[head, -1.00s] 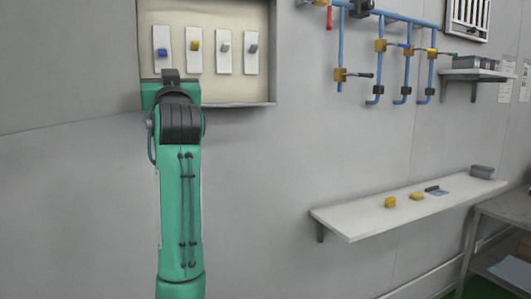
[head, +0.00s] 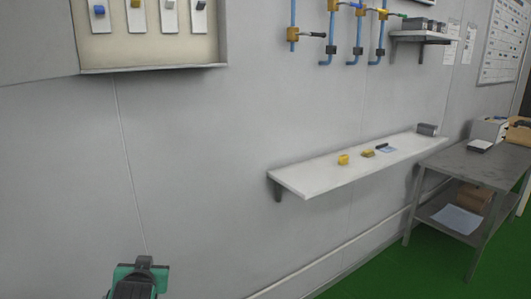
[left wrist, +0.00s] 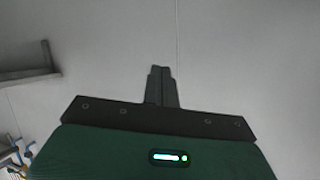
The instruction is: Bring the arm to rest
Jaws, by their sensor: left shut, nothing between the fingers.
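My left arm's green and dark end (head: 138,282) shows at the bottom left of the head view, low in front of the bare wall and below the switch panel. In the left wrist view the narrow dark fingers of my left gripper (left wrist: 162,86) are together, with nothing between them. The grey wall fills the view behind them. My right gripper is in neither view.
The switch panel (head: 150,52) with several coloured knobs is at the upper left. Blue pipes (head: 328,30) with valves run along the wall. A white shelf (head: 325,178) holds small yellow items. A metal table (head: 480,165) stands at the right. Wall around my arm is clear.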

